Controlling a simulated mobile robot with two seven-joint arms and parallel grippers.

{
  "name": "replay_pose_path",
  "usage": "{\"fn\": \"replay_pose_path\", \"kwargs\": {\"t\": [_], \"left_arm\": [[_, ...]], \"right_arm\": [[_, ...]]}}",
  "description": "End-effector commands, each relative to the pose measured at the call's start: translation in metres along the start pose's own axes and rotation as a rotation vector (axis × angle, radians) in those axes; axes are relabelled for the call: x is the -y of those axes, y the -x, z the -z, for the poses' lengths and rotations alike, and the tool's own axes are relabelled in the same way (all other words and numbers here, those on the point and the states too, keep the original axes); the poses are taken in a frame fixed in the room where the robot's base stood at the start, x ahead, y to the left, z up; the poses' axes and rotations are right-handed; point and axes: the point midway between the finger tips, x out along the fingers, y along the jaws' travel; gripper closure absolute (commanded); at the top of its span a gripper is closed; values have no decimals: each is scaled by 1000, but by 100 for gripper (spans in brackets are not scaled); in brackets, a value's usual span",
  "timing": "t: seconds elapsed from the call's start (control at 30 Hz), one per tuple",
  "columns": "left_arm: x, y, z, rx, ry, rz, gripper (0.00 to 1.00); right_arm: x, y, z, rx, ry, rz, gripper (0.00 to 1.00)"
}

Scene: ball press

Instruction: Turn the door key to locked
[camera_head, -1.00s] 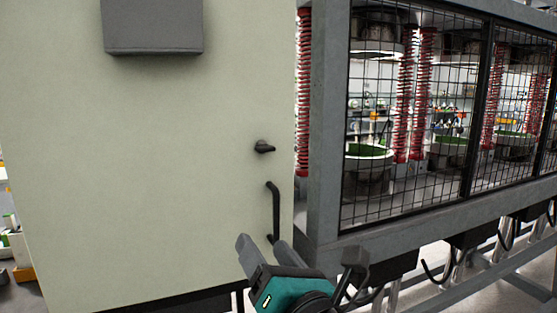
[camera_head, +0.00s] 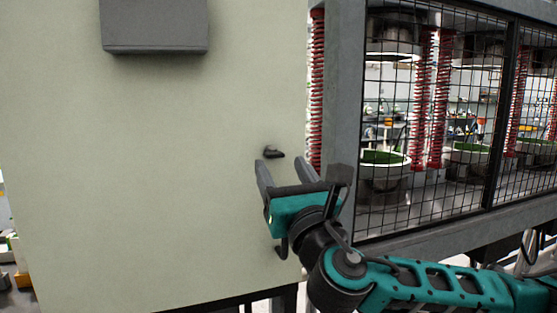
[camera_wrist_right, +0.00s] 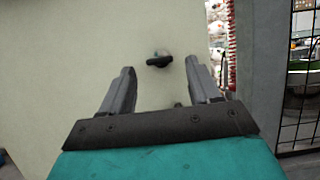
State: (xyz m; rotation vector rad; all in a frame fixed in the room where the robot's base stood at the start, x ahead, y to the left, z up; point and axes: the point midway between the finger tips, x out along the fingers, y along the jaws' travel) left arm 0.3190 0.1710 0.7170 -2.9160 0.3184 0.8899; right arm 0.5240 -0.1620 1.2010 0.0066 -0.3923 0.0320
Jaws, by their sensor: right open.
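The door key (camera_head: 273,153) is a small dark knob on the pale green cabinet door (camera_head: 180,150), near its right edge. It also shows in the right wrist view (camera_wrist_right: 159,59), ahead of the fingers and between their lines. My right gripper (camera_head: 281,168) is open and empty, with its fingertips just below the key in the head view. No contact with the key shows. In the right wrist view my right gripper (camera_wrist_right: 160,78) has its two fingers wide apart. The black door handle is mostly hidden behind my right gripper; its lower end (camera_head: 282,250) shows. My left gripper is not in view.
A grey box (camera_head: 153,27) sticks out from the upper part of the door. Right of the door stand a grey frame post (camera_head: 345,100) and a black mesh guard (camera_head: 430,130) with red springs behind it. The door face left of the key is clear.

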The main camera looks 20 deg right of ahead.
Motion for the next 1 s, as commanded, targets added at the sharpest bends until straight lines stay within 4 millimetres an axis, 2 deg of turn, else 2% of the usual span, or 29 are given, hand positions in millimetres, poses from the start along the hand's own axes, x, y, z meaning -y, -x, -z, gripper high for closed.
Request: {"fn": "replay_pose_path", "kwargs": {"t": [0.03, 0.2, 0.57, 1.0], "left_arm": [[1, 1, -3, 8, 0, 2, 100], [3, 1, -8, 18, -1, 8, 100], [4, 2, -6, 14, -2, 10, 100], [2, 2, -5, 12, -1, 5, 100]], "right_arm": [[0, -8, -1, 2, 1, 0, 38], [0, -23, 0, 0, -1, -1, 38], [0, -26, 1, -1, -1, -1, 39], [0, -26, 1, -1, -1, 0, 81]]}}
